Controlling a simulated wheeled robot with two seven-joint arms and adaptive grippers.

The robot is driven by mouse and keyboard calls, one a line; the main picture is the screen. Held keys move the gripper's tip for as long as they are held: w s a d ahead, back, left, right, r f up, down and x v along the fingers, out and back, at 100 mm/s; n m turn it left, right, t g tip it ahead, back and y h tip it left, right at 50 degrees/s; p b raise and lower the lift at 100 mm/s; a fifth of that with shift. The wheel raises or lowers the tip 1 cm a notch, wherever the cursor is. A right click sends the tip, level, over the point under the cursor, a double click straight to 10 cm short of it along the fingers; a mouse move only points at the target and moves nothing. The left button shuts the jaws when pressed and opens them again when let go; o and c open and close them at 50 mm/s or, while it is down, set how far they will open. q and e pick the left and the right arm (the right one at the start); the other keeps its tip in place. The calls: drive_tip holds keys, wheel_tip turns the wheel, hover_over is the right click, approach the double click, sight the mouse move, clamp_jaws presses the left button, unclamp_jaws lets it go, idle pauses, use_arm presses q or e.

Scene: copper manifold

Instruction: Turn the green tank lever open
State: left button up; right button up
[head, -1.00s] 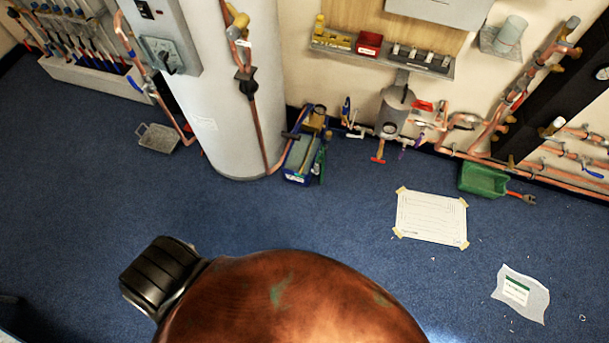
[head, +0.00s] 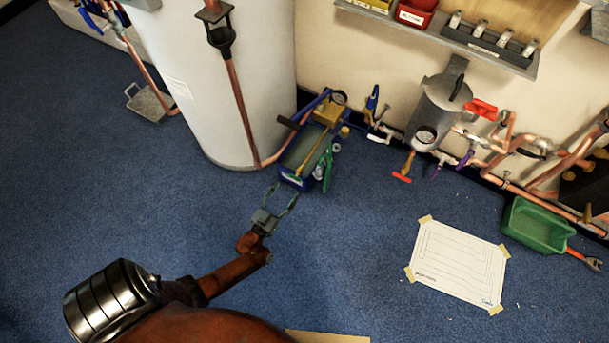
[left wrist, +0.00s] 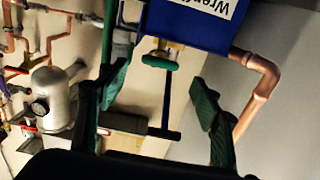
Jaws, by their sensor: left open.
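The blue tank (head: 297,182) stands on the floor by the white cylinder. A green handle (head: 327,168) shows at its right side. In the left wrist view the labelled blue tank (left wrist: 200,25) is upside down, with a short green handle (left wrist: 160,62) by a brass fitting. A longer green bar (left wrist: 108,40) runs left of it. I cannot tell for sure which is the tank lever. My left gripper (head: 281,198) is open and empty, just in front of the tank, and its green fingers also show in the left wrist view (left wrist: 162,105). My right gripper is not in view.
The large white cylinder (head: 230,90) and its copper pipe (head: 240,105) stand close left of the tank. A grey gauge vessel (head: 437,110) with valves is to the right.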

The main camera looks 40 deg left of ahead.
sight(294, 178)
use_arm(q)
drive_tip(key=shift+b+x, duration=1.45)
drive_tip(key=shift+x, duration=2.7)
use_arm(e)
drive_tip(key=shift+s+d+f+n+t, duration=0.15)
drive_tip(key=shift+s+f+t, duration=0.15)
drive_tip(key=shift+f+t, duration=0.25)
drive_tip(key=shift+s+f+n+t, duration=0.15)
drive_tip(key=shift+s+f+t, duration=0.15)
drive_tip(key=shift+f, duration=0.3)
use_arm(q)
drive_tip(key=shift+r, duration=0.2)
drive_tip(key=shift+c, duration=0.5)
drive_tip(key=c, duration=1.1)
drive_tip(key=shift+o, duration=0.2)
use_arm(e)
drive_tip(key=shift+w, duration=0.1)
